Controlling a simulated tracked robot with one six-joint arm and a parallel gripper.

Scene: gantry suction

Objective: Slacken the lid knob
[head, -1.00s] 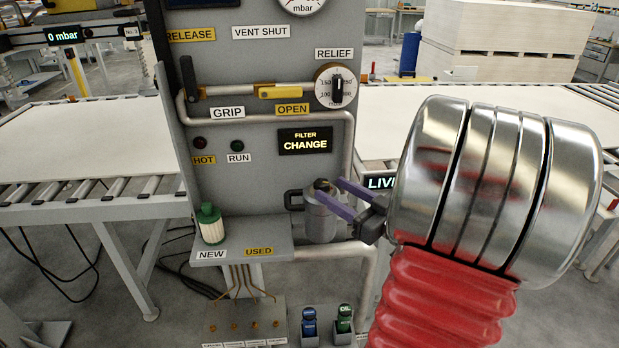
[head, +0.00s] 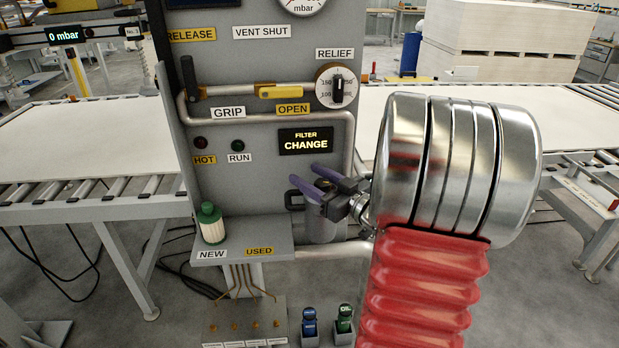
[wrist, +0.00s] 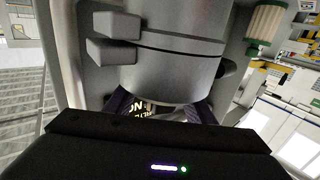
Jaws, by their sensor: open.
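The grey filter canister (head: 322,228) stands against the panel, right of the small shelf. Its lid knob (head: 325,184), dark with a yellowish patch, shows only in part between my fingers. My gripper (head: 308,174) has two purple fingers, spread open, at the top of the canister and reaching over the lid from the right. Whether they touch the knob I cannot tell. In the wrist view the canister (wrist: 175,65) fills the middle, with the fingers (wrist: 160,105) apart at its end; the knob is not clear there.
The shelf (head: 270,252) marked NEW and USED carries a green-capped filter (head: 210,223) at its left. The FILTER CHANGE display (head: 306,141) and a grey pipe (head: 348,140) are close above the canister. Blue and green bottles (head: 344,318) stand below.

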